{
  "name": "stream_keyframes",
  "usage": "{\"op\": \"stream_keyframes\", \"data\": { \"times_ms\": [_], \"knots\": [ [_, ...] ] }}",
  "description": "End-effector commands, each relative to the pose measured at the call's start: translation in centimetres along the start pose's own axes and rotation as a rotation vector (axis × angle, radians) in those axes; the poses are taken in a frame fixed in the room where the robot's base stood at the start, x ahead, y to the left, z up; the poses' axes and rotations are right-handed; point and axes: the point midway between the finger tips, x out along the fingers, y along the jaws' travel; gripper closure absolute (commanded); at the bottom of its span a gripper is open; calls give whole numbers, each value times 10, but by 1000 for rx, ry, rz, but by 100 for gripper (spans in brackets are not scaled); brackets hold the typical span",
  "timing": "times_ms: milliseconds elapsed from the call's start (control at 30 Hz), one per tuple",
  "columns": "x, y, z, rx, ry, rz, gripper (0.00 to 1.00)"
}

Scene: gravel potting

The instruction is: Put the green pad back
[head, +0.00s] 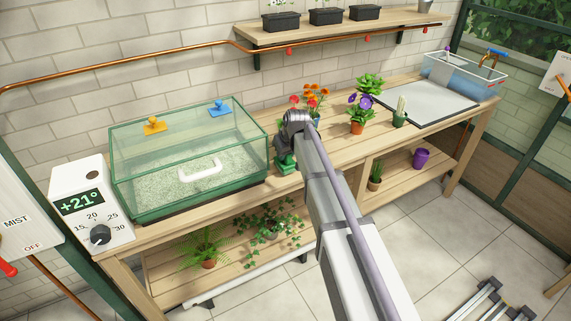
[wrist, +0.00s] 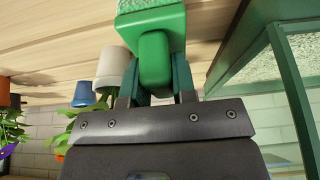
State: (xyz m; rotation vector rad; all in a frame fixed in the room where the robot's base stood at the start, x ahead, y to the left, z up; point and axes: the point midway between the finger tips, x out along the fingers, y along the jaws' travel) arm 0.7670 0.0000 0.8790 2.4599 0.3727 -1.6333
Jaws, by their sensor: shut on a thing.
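The green pad (wrist: 150,25) has a rounded green handle (wrist: 154,65) and a paler block at its far end. In the wrist view my gripper (wrist: 155,88) is shut on the handle, one finger on each side. In the head view my gripper (head: 287,147) is over the wooden bench, just right of the glass case. The pad (head: 285,164) shows below it, partly hidden by the gripper. I cannot tell whether the pad touches the bench.
The green-framed glass case (head: 190,205) has a white handle, with a yellow piece (head: 154,125) and a blue piece (head: 219,108) towards its back. Potted flowers (head: 357,126) stand right of my arm. A thermostat box (head: 91,203) stands left. A grey mat (head: 425,100) lies near the sink.

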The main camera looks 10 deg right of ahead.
Motion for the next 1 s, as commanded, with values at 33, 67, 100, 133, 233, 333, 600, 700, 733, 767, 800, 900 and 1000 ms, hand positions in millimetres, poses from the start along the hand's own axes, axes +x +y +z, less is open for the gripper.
{"op": "stream_keyframes", "data": {
  "times_ms": [33,67,100,133,233,333,600,700,733,767,800,900,1000],
  "knots": [
    [13,0,5,0,0,0,94],
    [12,0,5,0,0,0,94],
    [10,0,4,0,0,0,94],
    [8,0,3,0,0,0,94],
    [8,0,3,0,0,0,94],
    [10,0,4,0,0,0,94],
    [10,0,4,0,0,0,55],
    [10,0,4,0,0,0,49],
    [10,0,4,0,0,0,49],
    [10,0,4,0,0,0,49],
    [10,0,4,0,0,0,49],
    [9,0,4,0,0,0,49],
    [1,0,2,0,0,0,49]
  ]
}}
